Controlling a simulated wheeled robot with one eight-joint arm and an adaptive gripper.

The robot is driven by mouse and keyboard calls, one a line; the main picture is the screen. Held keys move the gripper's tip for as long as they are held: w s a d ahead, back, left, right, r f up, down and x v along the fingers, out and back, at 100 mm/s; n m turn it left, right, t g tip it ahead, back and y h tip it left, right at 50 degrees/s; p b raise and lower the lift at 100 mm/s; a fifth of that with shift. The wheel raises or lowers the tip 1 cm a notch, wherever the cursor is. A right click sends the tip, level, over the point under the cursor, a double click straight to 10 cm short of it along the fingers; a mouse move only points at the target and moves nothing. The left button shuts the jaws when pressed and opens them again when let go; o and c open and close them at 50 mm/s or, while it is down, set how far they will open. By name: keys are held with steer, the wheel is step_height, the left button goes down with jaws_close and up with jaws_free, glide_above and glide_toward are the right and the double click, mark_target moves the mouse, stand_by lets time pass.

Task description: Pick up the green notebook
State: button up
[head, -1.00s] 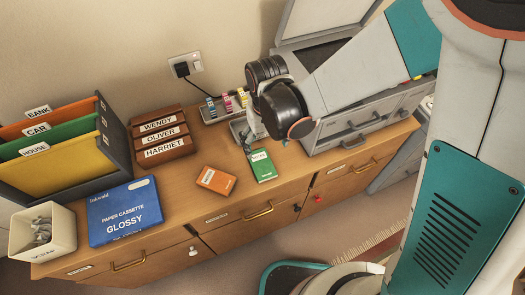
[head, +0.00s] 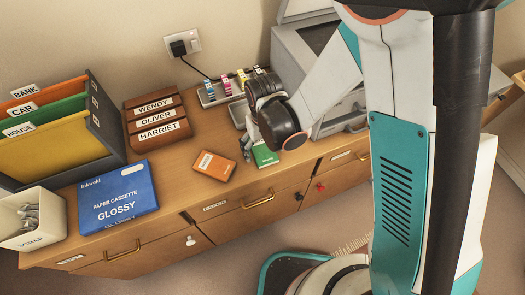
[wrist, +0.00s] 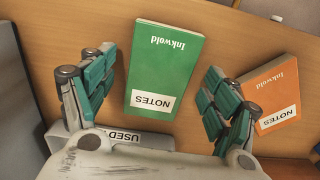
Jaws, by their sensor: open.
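The green notebook (head: 265,154) lies flat on the wooden desk, partly hidden by my arm in the head view. In the wrist view the green notebook (wrist: 165,68) shows whole, with a white "NOTES" label. My gripper (wrist: 157,88) is open, with one finger on either side of the notebook's label end and nothing between them held. In the head view my gripper (head: 250,138) is mostly hidden behind my wrist. I cannot tell its exact height above the desk.
An orange notebook (wrist: 274,92) lies close beside the right finger. A tray labelled "USED" (wrist: 125,139) is at the bottom of the wrist view. A grey printer (head: 310,60), ink tray (head: 212,97), blue paper box (head: 118,198) and wooden name boxes (head: 157,122) stand around.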

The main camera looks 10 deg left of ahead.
steer(key=shift+f, duration=0.1)
steer(key=c, duration=1.2)
